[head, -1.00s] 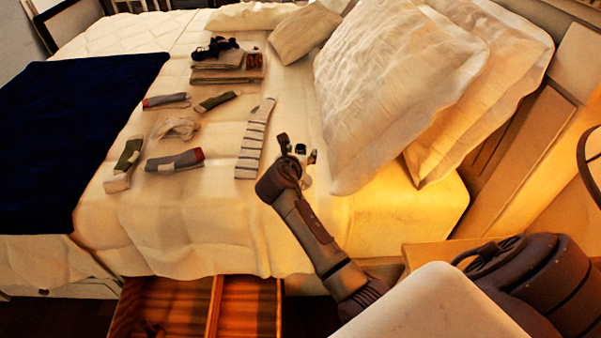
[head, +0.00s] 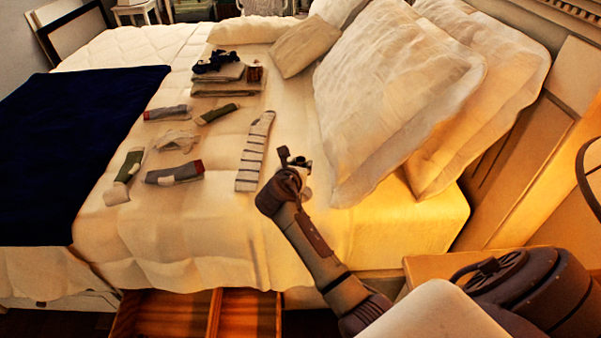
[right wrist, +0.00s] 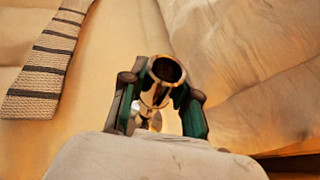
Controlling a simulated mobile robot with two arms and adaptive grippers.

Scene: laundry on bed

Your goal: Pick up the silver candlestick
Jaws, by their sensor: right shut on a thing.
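The silver candlestick (right wrist: 166,78) shows in the right wrist view as a shiny metal piece with a round, dark, hollow top facing the camera. It reflects the warm light. My right gripper (right wrist: 164,98) is shut on it, with one finger on each side. In the head view my right gripper (head: 294,163) is over the near right part of the bed, between the striped sock and the big pillows. The candlestick is mostly hidden there by the gripper. I cannot tell whether its base touches the bed. My left gripper is not in view.
A striped sock (head: 254,152) lies left of the gripper, with several more socks beyond. Folded clothes (head: 228,82) lie farther back. Large pillows (head: 390,95) lean close on the right. A navy blanket (head: 70,150) covers the left side. An open wooden drawer (head: 180,315) is below the bed.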

